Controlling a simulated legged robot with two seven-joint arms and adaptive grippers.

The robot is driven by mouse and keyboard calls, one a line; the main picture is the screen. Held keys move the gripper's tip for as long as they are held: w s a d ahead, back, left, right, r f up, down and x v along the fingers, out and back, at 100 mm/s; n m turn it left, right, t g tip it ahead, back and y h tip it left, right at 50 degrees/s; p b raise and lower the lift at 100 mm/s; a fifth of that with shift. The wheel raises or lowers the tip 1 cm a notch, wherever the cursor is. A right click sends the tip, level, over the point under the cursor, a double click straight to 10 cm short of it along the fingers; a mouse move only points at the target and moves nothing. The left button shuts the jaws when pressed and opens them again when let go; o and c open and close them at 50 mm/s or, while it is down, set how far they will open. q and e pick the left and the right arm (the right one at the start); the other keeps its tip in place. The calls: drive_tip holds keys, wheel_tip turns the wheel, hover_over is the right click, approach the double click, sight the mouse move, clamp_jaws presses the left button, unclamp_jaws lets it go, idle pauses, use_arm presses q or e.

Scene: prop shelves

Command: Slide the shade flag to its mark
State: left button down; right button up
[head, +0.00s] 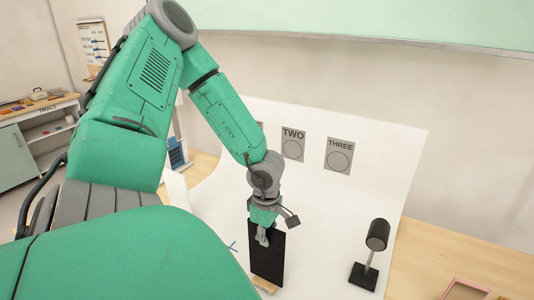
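The shade flag (269,262), a black upright panel on a small wooden foot, stands on the white backdrop sheet near the lower middle of the head view. My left gripper (262,238) reaches down from above and its fingers overlap the flag's upper part. I cannot tell whether the fingers are closed on the flag or just in front of it. A blue cross mark (232,246) shows on the sheet just left of the flag, partly hidden by my arm. My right gripper is not in view.
A black spotlight (371,256) stands on the sheet to the right. Cards labelled TWO (293,144) and THREE (340,156) hang on the upright part of the backdrop (388,160). A pink frame (465,289) lies at the lower right. The sheet between flag and spotlight is clear.

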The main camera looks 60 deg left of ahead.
use_arm(q)
drive_tip(key=c, duration=1.6)
unclamp_jaws()
wheel_tip(320, 180, up, 11)
drive_tip(key=shift+a+f, duration=0.1)
drive_tip(key=shift+a, duration=0.05)
drive_tip(key=shift+w+r, duration=0.1)
drive_tip(key=shift+r, duration=0.4)
